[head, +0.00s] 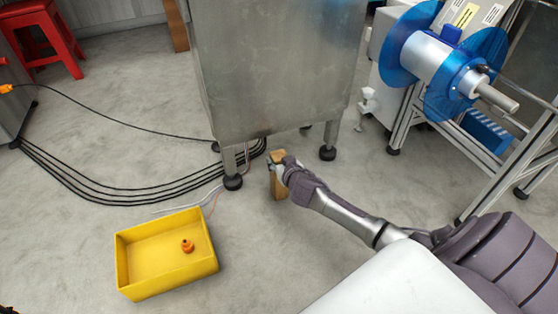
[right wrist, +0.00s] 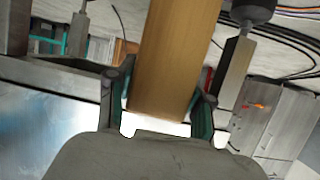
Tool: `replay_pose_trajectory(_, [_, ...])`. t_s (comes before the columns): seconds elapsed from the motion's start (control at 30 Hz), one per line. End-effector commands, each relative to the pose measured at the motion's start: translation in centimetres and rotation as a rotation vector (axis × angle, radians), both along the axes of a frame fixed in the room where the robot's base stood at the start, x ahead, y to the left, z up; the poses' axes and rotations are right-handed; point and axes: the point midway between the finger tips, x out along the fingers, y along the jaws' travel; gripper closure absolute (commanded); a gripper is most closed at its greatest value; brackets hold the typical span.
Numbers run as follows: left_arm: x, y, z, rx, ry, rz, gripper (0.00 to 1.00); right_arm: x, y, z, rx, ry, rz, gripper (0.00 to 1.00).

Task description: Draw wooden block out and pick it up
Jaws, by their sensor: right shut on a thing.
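The wooden block (head: 279,185) is a light brown bar near the front foot of a grey metal cabinet in the head view. My right gripper (head: 280,167) is at its upper part, with the arm reaching in from the lower right. In the right wrist view the block (right wrist: 172,55) runs between the two fingers of the right gripper (right wrist: 160,100), which are closed on its sides. Whether the block's lower end touches the floor cannot be told. My left gripper is not in view.
The metal cabinet (head: 275,65) stands on legs just behind the block. A yellow bin (head: 135,278) with a small orange part (head: 187,246) is on the floor at left. Black cables (head: 110,190) cross the floor. A blue reel stand (head: 440,60) is at right.

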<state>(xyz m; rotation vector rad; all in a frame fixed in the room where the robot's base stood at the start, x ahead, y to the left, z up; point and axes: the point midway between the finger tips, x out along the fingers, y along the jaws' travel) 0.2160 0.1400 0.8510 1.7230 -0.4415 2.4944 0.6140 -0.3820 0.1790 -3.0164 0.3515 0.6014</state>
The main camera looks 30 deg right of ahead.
Motion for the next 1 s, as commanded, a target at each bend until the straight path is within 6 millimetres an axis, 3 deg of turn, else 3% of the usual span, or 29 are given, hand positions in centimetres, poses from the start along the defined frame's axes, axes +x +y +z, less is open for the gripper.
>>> replay_pose_trajectory(0.37, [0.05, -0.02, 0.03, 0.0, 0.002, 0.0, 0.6, 0.02, -0.02, 0.0, -0.001, 0.0, 0.001, 0.96])
replay_pose_trajectory(0.4, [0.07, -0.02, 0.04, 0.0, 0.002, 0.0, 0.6, 0.02, -0.02, 0.0, -0.001, 0.0, 0.001, 0.45])
replay_pose_trajectory(0.57, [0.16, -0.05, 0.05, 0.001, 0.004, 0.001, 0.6, 0.01, -0.03, 0.0, -0.001, 0.0, 0.001, 0.19])
replay_pose_trajectory(0.87, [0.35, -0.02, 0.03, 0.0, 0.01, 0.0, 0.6, -0.02, -0.01, 0.03, -0.001, -0.001, 0.001, 0.19])
replay_pose_trajectory(1.0, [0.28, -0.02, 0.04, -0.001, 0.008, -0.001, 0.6, -0.94, 0.21, 0.26, 0.0, 0.001, 0.001, 0.19])
